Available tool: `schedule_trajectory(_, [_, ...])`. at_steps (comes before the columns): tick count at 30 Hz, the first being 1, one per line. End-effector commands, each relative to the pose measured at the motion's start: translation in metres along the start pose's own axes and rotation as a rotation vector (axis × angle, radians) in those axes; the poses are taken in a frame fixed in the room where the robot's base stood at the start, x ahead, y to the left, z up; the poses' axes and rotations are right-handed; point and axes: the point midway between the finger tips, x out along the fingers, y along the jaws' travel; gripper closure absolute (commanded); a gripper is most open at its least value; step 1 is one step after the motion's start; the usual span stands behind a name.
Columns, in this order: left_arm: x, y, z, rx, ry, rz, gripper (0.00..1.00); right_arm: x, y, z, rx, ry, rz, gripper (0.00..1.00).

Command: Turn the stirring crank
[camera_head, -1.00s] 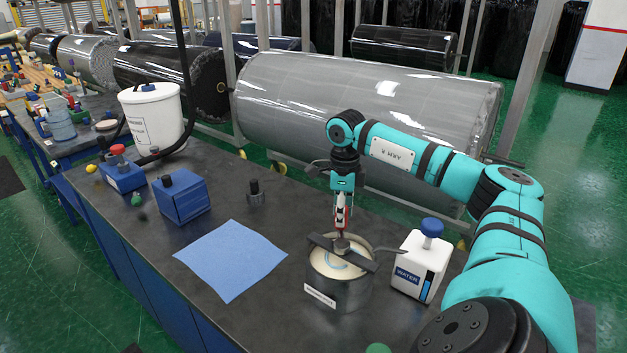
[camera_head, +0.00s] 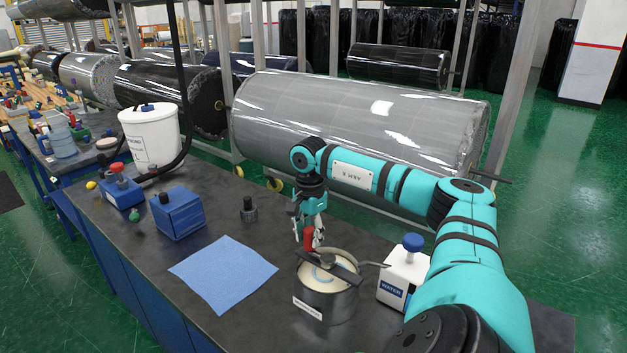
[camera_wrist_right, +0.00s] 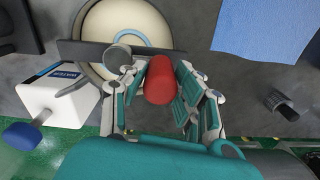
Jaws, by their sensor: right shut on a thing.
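A metal pot (camera_head: 325,304) with pale contents stands on the dark bench, with a dark bar (camera_head: 330,268) across its top. The crank's red handle (camera_head: 308,239) stands up at the pot's far left side. My right gripper (camera_head: 311,236) comes down from above and is shut on the red handle. In the right wrist view the red handle (camera_wrist_right: 160,80) sits between the two fingers, beside the pot (camera_wrist_right: 118,30) and the bar's round grey hub (camera_wrist_right: 118,55). My left gripper is not in view.
A white WATER bottle (camera_head: 402,272) with a blue cap stands just right of the pot. A blue cloth (camera_head: 224,273) lies flat to the left. A dark knob (camera_head: 249,209), blue boxes (camera_head: 178,214) and a white bucket (camera_head: 151,135) stand farther left.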

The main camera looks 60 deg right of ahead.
Motion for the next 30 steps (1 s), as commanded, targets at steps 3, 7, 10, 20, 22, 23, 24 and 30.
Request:
schedule_trajectory(3, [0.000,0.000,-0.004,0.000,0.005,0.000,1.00,-0.002,0.001,0.005,-0.110,0.002,-0.005,1.00])
schedule_trajectory(7, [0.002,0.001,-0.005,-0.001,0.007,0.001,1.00,-0.001,0.003,0.011,-0.233,0.003,-0.005,1.00])
schedule_trajectory(10, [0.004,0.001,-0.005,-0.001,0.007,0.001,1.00,-0.001,0.005,0.016,-0.329,0.005,-0.005,1.00])
schedule_trajectory(20, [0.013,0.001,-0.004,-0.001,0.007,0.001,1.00,0.000,0.016,0.029,-0.642,0.006,-0.004,1.00])
schedule_trajectory(22, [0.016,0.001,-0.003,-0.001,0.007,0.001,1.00,0.001,0.019,0.031,-0.709,0.006,-0.004,1.00])
schedule_trajectory(23, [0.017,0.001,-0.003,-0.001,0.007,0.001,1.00,0.001,0.020,0.032,-0.737,0.006,-0.004,1.00])
schedule_trajectory(24, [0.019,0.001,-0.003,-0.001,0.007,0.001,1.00,0.001,0.022,0.034,-0.775,0.006,-0.004,1.00])
schedule_trajectory(30, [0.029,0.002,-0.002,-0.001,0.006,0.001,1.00,0.001,0.031,0.039,-0.965,0.007,-0.004,1.00])
